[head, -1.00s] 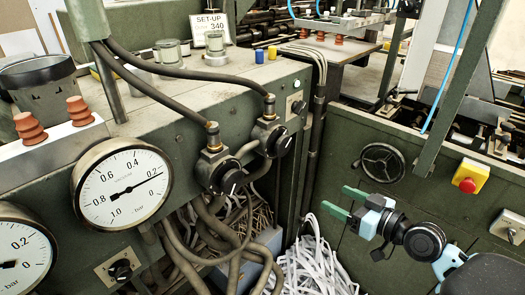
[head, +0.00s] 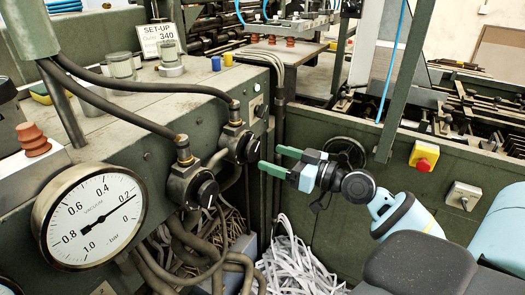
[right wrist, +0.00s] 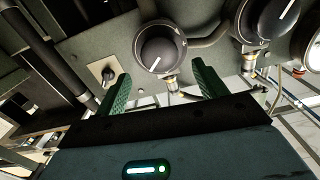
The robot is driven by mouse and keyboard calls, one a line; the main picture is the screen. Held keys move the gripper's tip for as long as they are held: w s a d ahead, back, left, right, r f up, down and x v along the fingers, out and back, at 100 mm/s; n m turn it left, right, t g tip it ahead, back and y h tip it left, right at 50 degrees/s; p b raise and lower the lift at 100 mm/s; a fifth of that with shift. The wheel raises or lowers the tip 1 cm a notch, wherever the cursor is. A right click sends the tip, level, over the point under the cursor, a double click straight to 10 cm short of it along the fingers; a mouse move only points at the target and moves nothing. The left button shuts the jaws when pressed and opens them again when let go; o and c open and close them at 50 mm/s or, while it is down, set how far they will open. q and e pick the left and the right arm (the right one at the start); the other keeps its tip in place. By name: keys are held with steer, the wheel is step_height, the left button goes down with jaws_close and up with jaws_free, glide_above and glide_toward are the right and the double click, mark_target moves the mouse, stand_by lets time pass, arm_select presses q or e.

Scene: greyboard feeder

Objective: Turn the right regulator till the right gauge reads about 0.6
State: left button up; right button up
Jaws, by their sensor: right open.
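The right gauge (head: 62,222) is a round white vacuum dial at the left of the head view. Its needle points near 0.2. The right regulator (head: 251,149) is the farther black knob with a white mark on the green housing. In the right wrist view the knob (right wrist: 160,50) lies ahead between the fingers. My right gripper (head: 273,160) is open and empty, its green fingers pointing at this knob from the right. In the right wrist view the gripper (right wrist: 163,86) shows a finger on either side, seemingly short of the knob. My left gripper is out of view.
The other regulator knob (head: 207,192) sits close by, nearer the gauge. Hoses (head: 120,98) run to both regulators. White paper strips (head: 292,258) lie below. A handwheel (head: 345,150) and a red stop button (head: 423,164) are on the panel to the right.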

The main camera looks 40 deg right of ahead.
mark_target(255, 151)
steer(key=x, duration=0.3)
steer(key=shift+w+r+p, duration=0.15)
steer(key=shift+w+p, duration=0.05)
steer(key=shift+p, duration=0.2)
steer(key=shift+x, duration=0.75)
steer(key=shift+a+f, duration=0.1)
steer(key=shift+f, duration=0.1)
steer(key=c, duration=1)
